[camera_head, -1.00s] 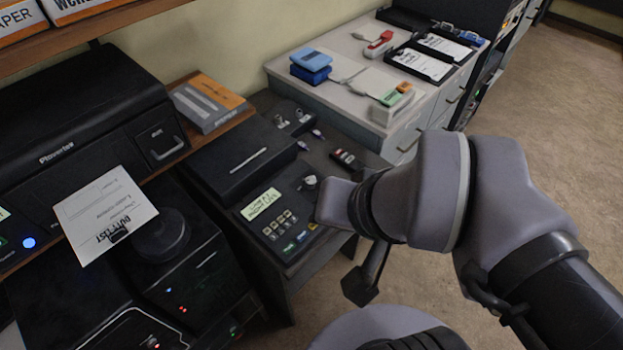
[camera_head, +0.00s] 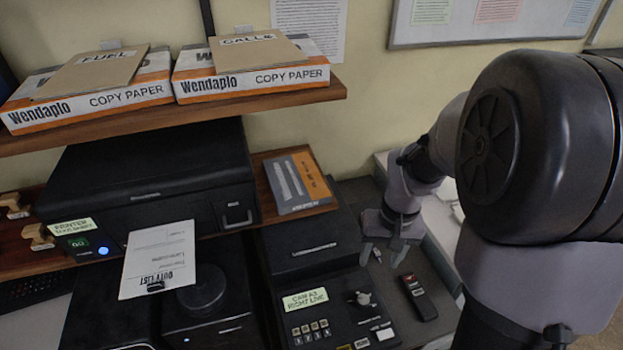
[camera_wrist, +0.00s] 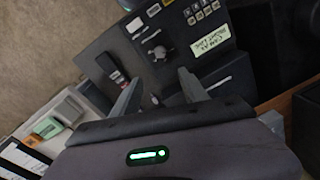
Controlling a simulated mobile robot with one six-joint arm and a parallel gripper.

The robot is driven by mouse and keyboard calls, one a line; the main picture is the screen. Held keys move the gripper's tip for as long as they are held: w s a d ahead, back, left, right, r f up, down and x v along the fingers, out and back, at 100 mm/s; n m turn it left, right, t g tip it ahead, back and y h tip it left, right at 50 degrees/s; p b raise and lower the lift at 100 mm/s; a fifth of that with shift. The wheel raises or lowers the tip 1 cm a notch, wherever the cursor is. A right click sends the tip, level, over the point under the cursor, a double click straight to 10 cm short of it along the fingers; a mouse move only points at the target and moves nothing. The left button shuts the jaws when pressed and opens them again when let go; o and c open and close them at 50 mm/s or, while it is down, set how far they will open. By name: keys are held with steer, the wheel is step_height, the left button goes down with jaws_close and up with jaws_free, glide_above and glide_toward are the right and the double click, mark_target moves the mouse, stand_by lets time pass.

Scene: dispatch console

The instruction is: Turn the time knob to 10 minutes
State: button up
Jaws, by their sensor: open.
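My gripper (camera_head: 382,250) is open and empty in the head view, above the right part of the dark console, behind a small knob (camera_head: 360,298). The same gripper (camera_wrist: 160,92) shows in the wrist view with its fingers apart and pointing toward the console panel. The small knob (camera_wrist: 158,52) is beyond the fingertips there, not touched. A larger dark round knob-like part (camera_head: 203,296) sits on the black unit at left, well away from my gripper. I cannot read a time scale or a 10-minute mark at either.
A dark handset (camera_head: 417,297) lies right of the panel. A label (camera_head: 305,300) and several keys are left of the small knob. A printer (camera_head: 150,190), a hanging duty list (camera_head: 160,258) and a shelf (camera_head: 180,118) with paper boxes stand at left.

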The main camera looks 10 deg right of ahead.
steer(key=b, duration=0.2)
glide_toward(364, 300)
steer(key=f+b, duration=0.1)
steer(key=f, duration=0.2)
steer(key=f+b, duration=0.2)
steer(key=f, duration=0.1)
steer(key=f+b, duration=0.2)
steer(key=shift+w+a+f, duration=0.1)
steer(key=shift+a+f, duration=0.15)
steer(key=shift+f, duration=0.15)
steer(key=shift+c, duration=0.2)
jaws_close()
